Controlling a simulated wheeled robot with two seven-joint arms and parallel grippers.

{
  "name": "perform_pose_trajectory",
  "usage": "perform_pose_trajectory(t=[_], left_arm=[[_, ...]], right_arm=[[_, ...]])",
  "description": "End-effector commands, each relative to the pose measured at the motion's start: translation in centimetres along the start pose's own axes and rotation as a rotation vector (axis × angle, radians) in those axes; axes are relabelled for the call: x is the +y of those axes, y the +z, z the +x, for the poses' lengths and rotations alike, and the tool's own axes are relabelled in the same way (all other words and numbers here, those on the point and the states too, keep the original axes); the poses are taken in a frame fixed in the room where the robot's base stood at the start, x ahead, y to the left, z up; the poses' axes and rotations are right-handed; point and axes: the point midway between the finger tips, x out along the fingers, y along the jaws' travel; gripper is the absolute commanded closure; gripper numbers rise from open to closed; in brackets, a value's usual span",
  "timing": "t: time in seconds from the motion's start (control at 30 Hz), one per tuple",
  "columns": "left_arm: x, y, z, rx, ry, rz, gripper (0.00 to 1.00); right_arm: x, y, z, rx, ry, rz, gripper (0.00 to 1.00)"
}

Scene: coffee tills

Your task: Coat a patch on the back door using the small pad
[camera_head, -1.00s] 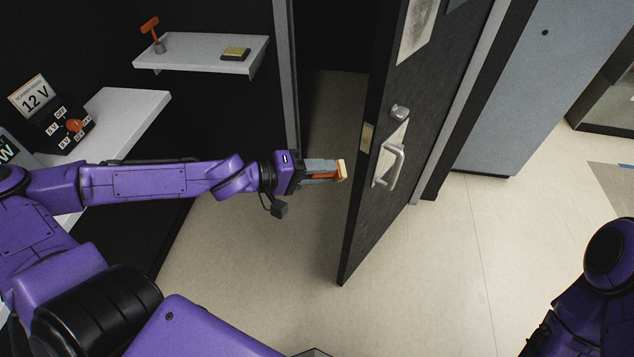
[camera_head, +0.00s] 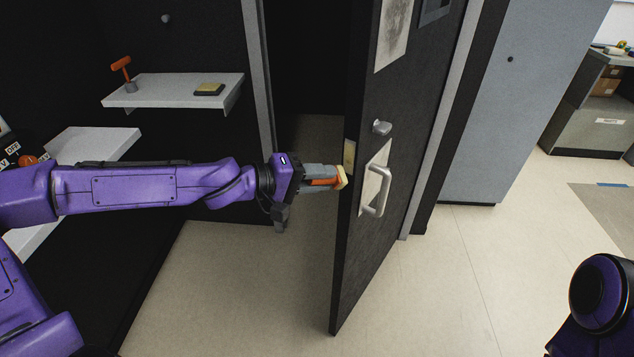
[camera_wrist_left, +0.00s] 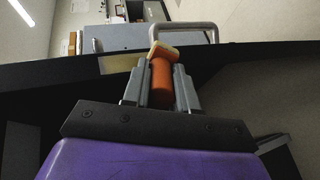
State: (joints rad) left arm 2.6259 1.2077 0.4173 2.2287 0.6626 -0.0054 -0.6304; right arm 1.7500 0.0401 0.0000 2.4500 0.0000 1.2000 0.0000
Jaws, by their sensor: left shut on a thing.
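My left gripper (camera_head: 325,178) is shut on the orange handle of the small pad (camera_head: 341,177), which has a pale yellow face. The pad points at the near edge of the dark back door (camera_head: 362,230), close to it. I cannot tell whether they touch. The door stands ajar, with a silver handle (camera_head: 378,187), a latch plate (camera_head: 349,157) and a lock knob (camera_head: 382,128). In the left wrist view the pad (camera_wrist_left: 161,52) sits at the fingertips, with the door handle (camera_wrist_left: 183,28) just beyond. My right gripper is out of view; only part of that arm shows.
A white shelf (camera_head: 160,97) at upper left bears an orange-handled tool (camera_head: 122,70) in a small holder and a dark tray with a yellow top (camera_head: 209,89). A grey cabinet (camera_head: 520,100) stands right of the door. Open floor (camera_head: 480,270) lies at lower right.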

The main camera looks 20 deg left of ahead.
Motion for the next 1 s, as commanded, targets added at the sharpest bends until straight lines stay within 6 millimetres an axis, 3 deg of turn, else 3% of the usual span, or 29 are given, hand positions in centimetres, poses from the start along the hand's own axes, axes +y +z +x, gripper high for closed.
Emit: perform_pose_trajectory(t=[1.0], left_arm=[[0.07, -0.59, 0.71, 0.002, -0.001, 0.0, 1.0]], right_arm=[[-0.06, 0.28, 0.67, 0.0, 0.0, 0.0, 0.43]])
